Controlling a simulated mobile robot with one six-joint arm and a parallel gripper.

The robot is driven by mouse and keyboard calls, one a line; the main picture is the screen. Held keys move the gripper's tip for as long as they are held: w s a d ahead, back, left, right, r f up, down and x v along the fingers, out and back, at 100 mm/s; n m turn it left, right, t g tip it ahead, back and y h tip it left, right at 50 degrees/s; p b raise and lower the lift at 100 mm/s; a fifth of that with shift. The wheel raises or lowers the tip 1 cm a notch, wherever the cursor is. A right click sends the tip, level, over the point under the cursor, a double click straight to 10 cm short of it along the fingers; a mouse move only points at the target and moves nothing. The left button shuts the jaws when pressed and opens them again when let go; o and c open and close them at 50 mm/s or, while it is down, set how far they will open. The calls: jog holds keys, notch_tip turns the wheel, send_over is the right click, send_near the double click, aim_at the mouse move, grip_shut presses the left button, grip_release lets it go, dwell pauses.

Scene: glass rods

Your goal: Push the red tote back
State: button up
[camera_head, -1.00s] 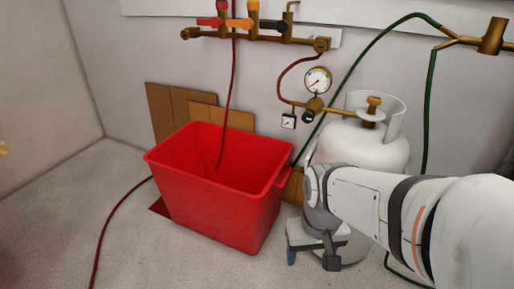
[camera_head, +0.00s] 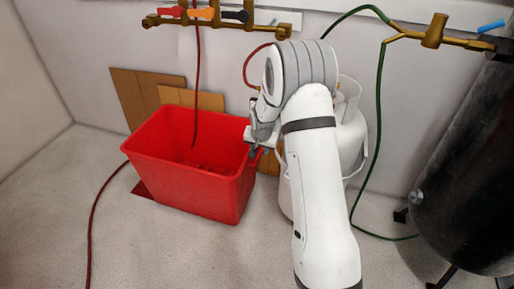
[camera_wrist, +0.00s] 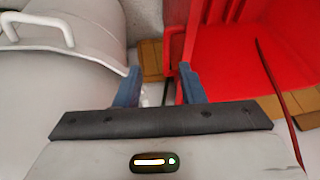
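The red tote (camera_head: 200,190) stands upright on the floor, open at the top, with part of a thin red hose hanging in front of or into it. Its red wall also fills the right of the wrist view (camera_wrist: 230,50). My gripper (camera_head: 254,140) is at the tote's right rim, by the end with the handle. In the wrist view the two blue fingers (camera_wrist: 158,87) are apart. The right finger overlaps the red tote, and the left finger is toward the white cylinder. I cannot tell whether either finger touches the tote.
The white gas cylinder (camera_head: 352,140) stands close to the tote's right, partly hidden by my arm. Cardboard (camera_head: 135,92) leans on the wall behind the tote. A dark red floor patch (camera_head: 142,190) shows at the tote's left. A black tank (camera_head: 470,170) stands at the far right.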

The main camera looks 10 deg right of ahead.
jog(key=m+p, duration=0.1)
jog(key=p, duration=0.1)
send_near(257, 157)
jog(key=shift+t, duration=0.3)
jog(key=b+x, duration=0.1)
jog(key=x, duration=0.4)
jog(key=b+x, duration=0.1)
jog(key=x, duration=0.2)
jog(key=shift+s+f+b, duration=0.15)
jog(key=shift+s+b, duration=0.1)
jog(key=shift+b, duration=0.1)
grip_shut()
